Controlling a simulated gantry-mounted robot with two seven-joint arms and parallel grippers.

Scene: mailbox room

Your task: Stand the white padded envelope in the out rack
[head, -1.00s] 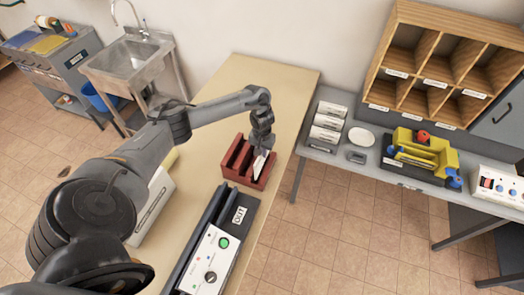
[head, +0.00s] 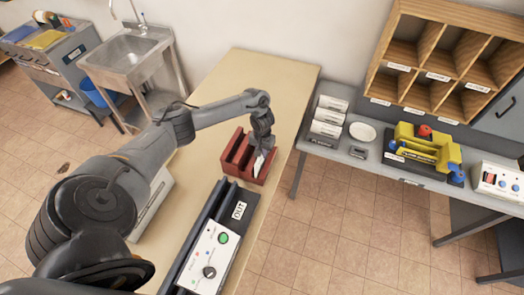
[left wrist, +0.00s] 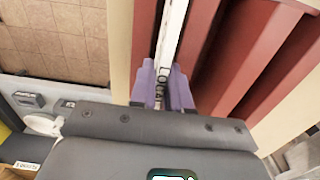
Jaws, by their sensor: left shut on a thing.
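My left gripper (head: 263,149) is shut on a thin white envelope (head: 258,162) at the right end of the red slotted rack (head: 237,172). In the left wrist view, the purple fingers (left wrist: 163,88) pinch the envelope (left wrist: 171,35) from both sides. It is seen edge-on, with partly hidden dark lettering. It stands upright between red walls of the rack (left wrist: 205,50); how deep it sits is hidden. A dark rack (head: 247,197) with an "OUT" label lies in front of the red rack. My right gripper is not in view.
A white control box (head: 212,255) with a green button stands beside the dark rack. Both racks are on the beige table (head: 283,85), whose far part is clear. Wooden pigeonholes (head: 450,50) hang above.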

